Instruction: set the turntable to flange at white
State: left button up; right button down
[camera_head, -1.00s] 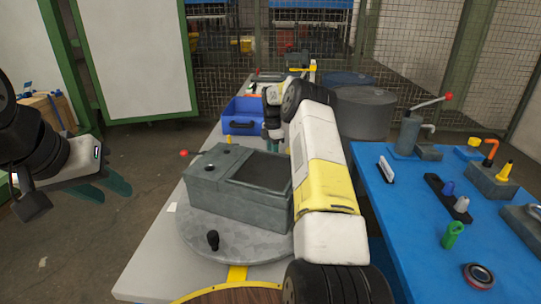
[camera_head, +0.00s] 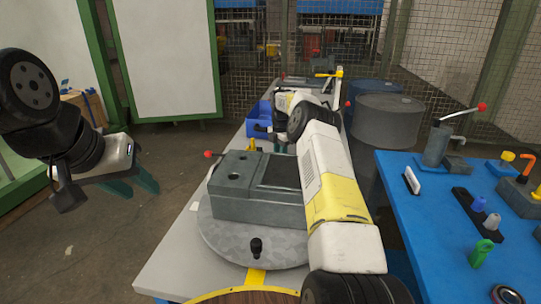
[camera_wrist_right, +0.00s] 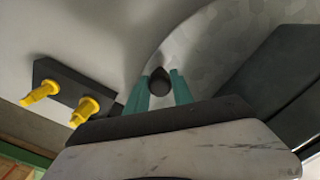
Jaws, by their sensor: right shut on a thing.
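The turntable (camera_head: 222,240) is a round grey plate carrying a grey box-shaped housing (camera_head: 255,207). A red-tipped lever (camera_head: 208,154) sticks out at the housing's far left. A black knob (camera_head: 256,247) stands at the plate's front, by a yellow mark (camera_head: 256,276) on the table. A small white mark (camera_head: 194,206) lies left of the plate. I cannot tell which side is the flange. In the wrist view, my right gripper (camera_wrist_right: 160,84) is shut on a dark knob (camera_wrist_right: 159,77) at the plate's edge. My left gripper (camera_head: 138,189) is open and empty, left of the table.
A black bracket with two yellow pegs (camera_wrist_right: 85,108) is near my right gripper. A blue bin (camera_head: 258,122) stands at the table's far end. A blue bench (camera_head: 420,225) with small parts is at the right. A round wooden surface (camera_head: 240,297) is at the front.

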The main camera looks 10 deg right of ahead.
jog(key=c, duration=1.1)
grip_release()
jog(key=shift+r, duration=3.9)
